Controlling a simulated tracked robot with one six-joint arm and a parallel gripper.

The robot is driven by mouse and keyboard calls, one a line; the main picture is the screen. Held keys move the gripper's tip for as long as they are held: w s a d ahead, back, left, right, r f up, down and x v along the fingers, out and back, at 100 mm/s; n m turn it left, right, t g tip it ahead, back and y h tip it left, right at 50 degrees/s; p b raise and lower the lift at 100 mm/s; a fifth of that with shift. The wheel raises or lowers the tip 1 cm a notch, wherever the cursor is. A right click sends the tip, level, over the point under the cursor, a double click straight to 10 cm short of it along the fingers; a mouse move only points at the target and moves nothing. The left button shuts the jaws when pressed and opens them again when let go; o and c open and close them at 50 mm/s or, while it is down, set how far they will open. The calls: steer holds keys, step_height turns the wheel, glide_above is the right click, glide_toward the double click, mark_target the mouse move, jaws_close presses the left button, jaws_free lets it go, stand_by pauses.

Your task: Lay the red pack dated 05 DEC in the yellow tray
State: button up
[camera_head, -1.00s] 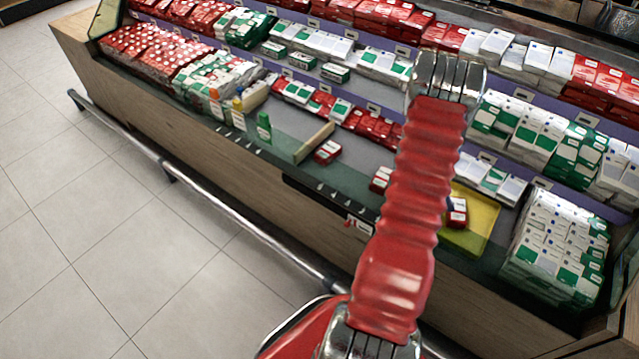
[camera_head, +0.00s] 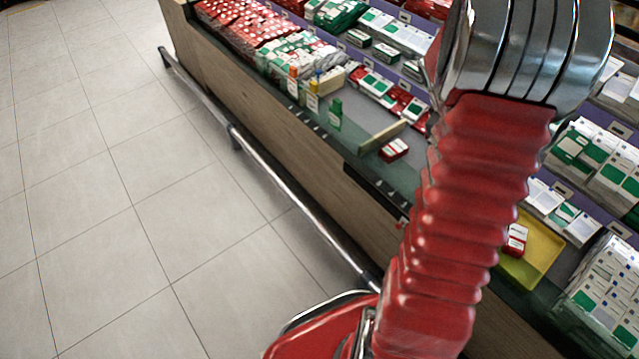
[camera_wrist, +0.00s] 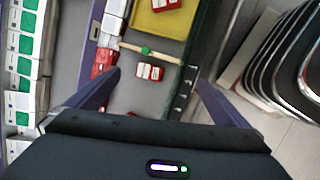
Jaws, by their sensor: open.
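My gripper (camera_wrist: 155,85) is open in the wrist view, its two dark fingers wide apart. A small red-and-white pack (camera_wrist: 150,71) lies on the grey shelf between and beyond the fingertips, apparently untouched. The yellow tray (camera_wrist: 178,24) is at the top of the wrist view, with a red pack (camera_wrist: 167,3) in it, cut off by the edge. No date is readable. My arm hides part of the shelf.
A beige bar with a green spot (camera_wrist: 145,50) stands between the pack and the tray in the wrist view. More red packs (camera_wrist: 104,60) line the left. A metal rail (camera_head: 270,175) runs along the counter, with open floor beyond.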

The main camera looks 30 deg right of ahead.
steer(key=w+a+r+m+t, duration=0.1)
steer(key=a+r, duration=0.3)
steer(key=a, duration=0.4)
steer(key=w+a+r+m+t+y, duration=0.15)
steer(key=a+r, duration=0.25)
steer(key=a, duration=0.4)
steer(key=a+r+t+h, duration=0.15)
steer(key=a+r, duration=0.25)
steer(key=a, duration=0.4)
steer(key=s+a+r+t+y, duration=0.1)
steer(key=s+a, duration=0.3)
steer(key=a, duration=0.5)
steer(key=s+a+r+m+t+y, duration=0.1)
steer(key=s+a, duration=0.4)
steer(key=a, duration=0.5)
steer(key=r+t+y, duration=0.1)
steer(key=y, duration=0.1)
steer(key=shift+s+a+y, duration=0.15)
steer(key=shift+a+y, duration=0.1)
steer(key=shift+y, duration=0.05)
